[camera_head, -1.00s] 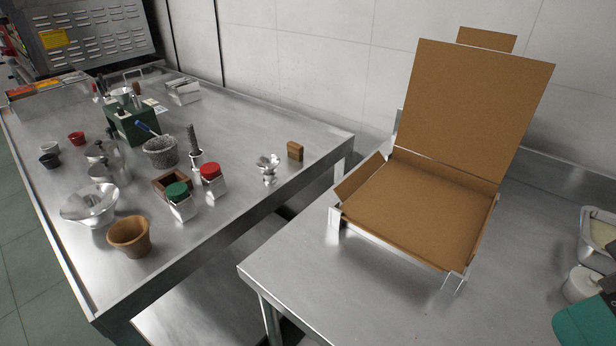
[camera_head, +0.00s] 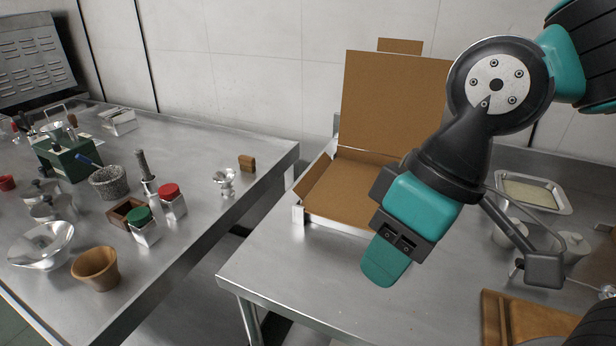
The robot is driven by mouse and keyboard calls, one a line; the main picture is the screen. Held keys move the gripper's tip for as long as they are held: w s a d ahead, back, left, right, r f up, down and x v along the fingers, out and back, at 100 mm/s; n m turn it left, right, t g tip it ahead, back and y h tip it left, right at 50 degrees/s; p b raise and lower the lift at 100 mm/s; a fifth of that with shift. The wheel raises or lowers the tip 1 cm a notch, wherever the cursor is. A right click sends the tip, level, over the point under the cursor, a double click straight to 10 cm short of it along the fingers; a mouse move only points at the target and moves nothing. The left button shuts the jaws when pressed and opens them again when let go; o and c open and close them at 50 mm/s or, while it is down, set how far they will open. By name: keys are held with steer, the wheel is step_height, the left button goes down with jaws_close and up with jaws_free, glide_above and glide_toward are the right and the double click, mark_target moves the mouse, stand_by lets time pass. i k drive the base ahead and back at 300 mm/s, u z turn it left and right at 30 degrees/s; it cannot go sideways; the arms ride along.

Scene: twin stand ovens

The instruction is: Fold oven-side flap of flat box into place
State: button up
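The brown cardboard box (camera_head: 352,182) stands open on the right-hand steel table, its lid (camera_head: 392,98) raised upright at the back. Its left flap (camera_head: 312,182) sticks up at a slant along the left edge, not lying flat. My gripper (camera_head: 386,262), teal and black, hangs in front of the box's right part, apart from the left flap in the picture. It hides the box's front right corner and right side. I cannot tell whether its fingers are apart, and I see nothing held in it.
A metal tray (camera_head: 533,193) and pale containers (camera_head: 572,247) stand right of my arm. A wooden board (camera_head: 525,318) lies at the front right. The left table holds jars, bowls and a green box (camera_head: 65,163). A gap separates the tables. The table's front left is clear.

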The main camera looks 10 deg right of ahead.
mark_target(305, 185)
steer(key=z, duration=1.45)
steer(key=k, duration=1.15)
steer(key=u, duration=1.3)
steer(key=i, duration=1.65)
